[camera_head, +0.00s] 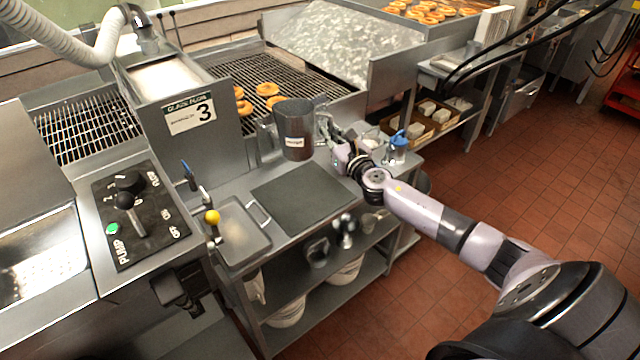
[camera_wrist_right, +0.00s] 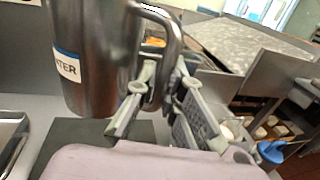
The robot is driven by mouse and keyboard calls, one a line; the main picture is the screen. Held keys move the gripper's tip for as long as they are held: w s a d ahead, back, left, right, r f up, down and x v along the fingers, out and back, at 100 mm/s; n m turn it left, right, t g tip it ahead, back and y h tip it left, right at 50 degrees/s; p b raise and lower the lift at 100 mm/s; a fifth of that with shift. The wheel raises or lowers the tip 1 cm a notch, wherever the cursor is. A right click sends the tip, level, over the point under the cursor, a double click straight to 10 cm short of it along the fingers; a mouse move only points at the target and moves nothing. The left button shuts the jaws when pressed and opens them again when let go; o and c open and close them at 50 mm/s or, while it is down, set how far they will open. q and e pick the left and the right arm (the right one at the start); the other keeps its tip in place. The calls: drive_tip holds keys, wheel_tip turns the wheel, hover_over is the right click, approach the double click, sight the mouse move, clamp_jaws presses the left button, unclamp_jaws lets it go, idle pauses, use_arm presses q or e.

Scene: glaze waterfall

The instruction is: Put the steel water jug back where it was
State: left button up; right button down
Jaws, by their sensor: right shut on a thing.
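Whether the jug's base touches the surface is hard to tell. My left gripper is out of view.
The mat's front is clear.

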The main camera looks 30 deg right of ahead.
drive_tip(key=shift+w+f+b, duration=0.1)
drive_tip(key=shift+f+b, duration=4.9)
drive_tip(key=shift+f, duration=2.8)
drive_tip(key=shift+f, duration=0.25)
drive_tip(key=c, duration=1.7)
unclamp_jaws()
drive_tip(key=shift+r, duration=0.1)
